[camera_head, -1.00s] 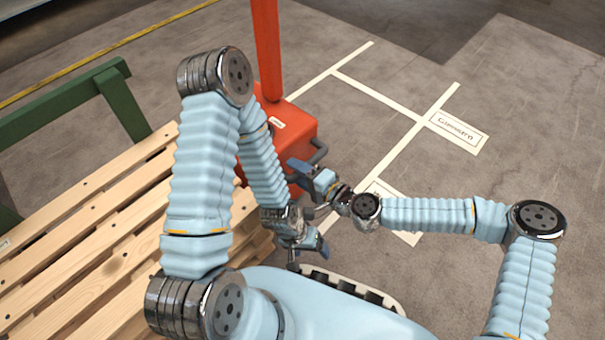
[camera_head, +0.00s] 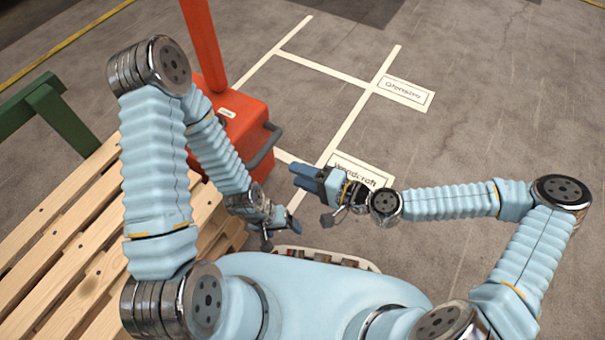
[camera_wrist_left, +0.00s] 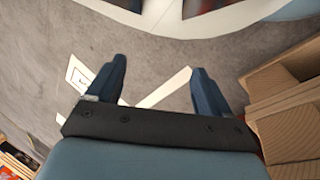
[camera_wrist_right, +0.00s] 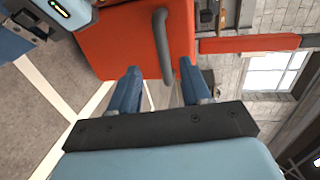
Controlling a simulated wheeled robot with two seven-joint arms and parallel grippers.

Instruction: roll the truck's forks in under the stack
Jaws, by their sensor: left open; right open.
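The orange-red truck (camera_head: 235,125) with its tall post stands at the far right end of the stack of wooden pallets (camera_head: 60,225) in the head view. Its forks are not visible. A dark grey bar handle (camera_head: 268,147) sticks out of its side. My right gripper (camera_head: 303,181) is open, apart from the handle, to its lower right. In the right wrist view the handle (camera_wrist_right: 163,45) lies ahead between the open fingers (camera_wrist_right: 162,85). My left gripper (camera_head: 274,229) is open and empty beside the pallet edge; its wrist view shows bare floor between the fingers (camera_wrist_left: 157,80).
A green frame (camera_head: 45,110) stands behind the pallets at the left. The grey floor on the right is clear.

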